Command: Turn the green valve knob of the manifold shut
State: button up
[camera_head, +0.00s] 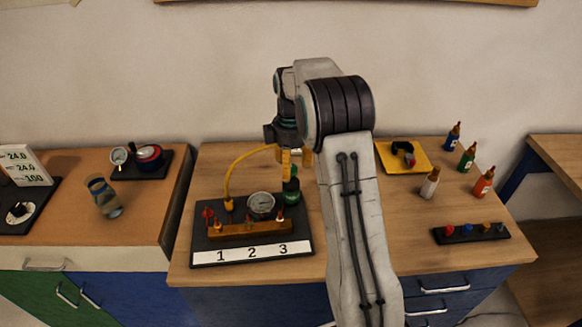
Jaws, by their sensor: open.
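The manifold (240,231) is an orange-brown bar on a black board (200,258) with a white strip numbered 1, 2 and 3. A small red knob (208,212) is at its left end, and a round gauge (261,205) stands over its middle. A dark green rounded thing (291,194) is at the board's back right; I cannot tell whether it is the valve knob. My gripper (295,167) is open, its yellow fingers pointing down just above the green thing, apparently apart from it. My arm covers the area to the right.
A yellow hose (232,176) arches from the manifold up behind my gripper. On the same table (350,205) are a yellow tray (417,164), several small bottles and a black strip (470,238) of coloured buttons.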

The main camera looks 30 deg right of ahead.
jog(key=shift+f, duration=0.55)
jog(key=shift+o, duration=0.2)
grip_shut()
